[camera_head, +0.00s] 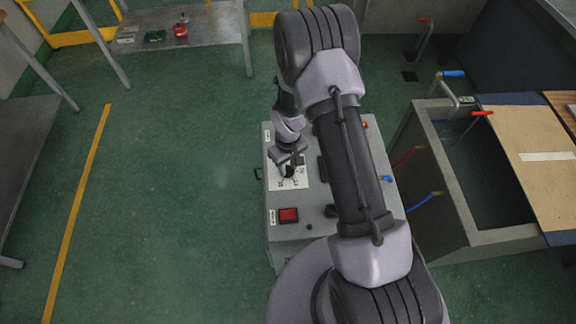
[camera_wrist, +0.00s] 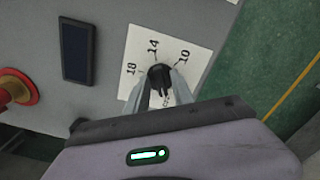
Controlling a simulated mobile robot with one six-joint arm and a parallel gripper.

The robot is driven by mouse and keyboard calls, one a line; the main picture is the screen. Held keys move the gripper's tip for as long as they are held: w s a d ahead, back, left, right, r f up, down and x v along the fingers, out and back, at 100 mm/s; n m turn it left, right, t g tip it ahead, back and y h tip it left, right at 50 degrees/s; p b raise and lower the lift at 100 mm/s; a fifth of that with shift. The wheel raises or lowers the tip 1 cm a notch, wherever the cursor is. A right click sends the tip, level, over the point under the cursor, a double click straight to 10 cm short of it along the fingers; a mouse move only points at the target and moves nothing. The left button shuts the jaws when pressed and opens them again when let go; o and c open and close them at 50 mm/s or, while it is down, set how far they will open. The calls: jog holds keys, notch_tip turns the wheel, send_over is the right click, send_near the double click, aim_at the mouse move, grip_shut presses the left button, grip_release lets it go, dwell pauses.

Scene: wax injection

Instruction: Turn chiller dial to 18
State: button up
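The chiller dial is a black knob (camera_wrist: 160,74) on a white plate (camera_wrist: 133,50) marked 18, 14 and 10 in the wrist view. The plate also shows in the head view (camera_head: 299,180), on the grey chiller box (camera_head: 283,245). My gripper (camera_wrist: 161,76) is at the dial, with one finger on each side of the knob. The knob fills the gap between the fingertips. In the head view my gripper (camera_head: 287,168) hides most of the dial. Which number the dial points at is unclear.
The box also has a dark display (camera_wrist: 77,50), a red button (camera_wrist: 14,88) and a red switch (camera_head: 289,215). A grey water tank (camera_head: 452,190) with red and blue taps stands to the right. Green floor to the left is clear.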

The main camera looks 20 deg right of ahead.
grip_shut()
jog(key=shift+m, duration=0.3)
jog(key=m+b, duration=0.2)
jog(key=m, duration=0.2)
jog(key=shift+a+f+m+b, duration=0.1)
jog(key=shift+m+b, duration=0.3)
jog(key=m+b, duration=0.3)
jog(key=m, duration=0.3)
jog(key=shift+a, duration=0.15)
jog(key=m+b, duration=0.1)
jog(key=m, duration=0.2)
jog(key=m+b, duration=0.2)
jog(key=m, duration=0.1)
jog(key=shift+w+m, duration=0.2)
jog(key=shift+m, duration=0.2)
jog(key=m+b, duration=0.2)
jog(key=m, duration=0.3)
jog(key=shift+w+b, duration=0.1)
jog(key=shift+b, duration=0.25)
jog(key=shift+m, duration=0.4)
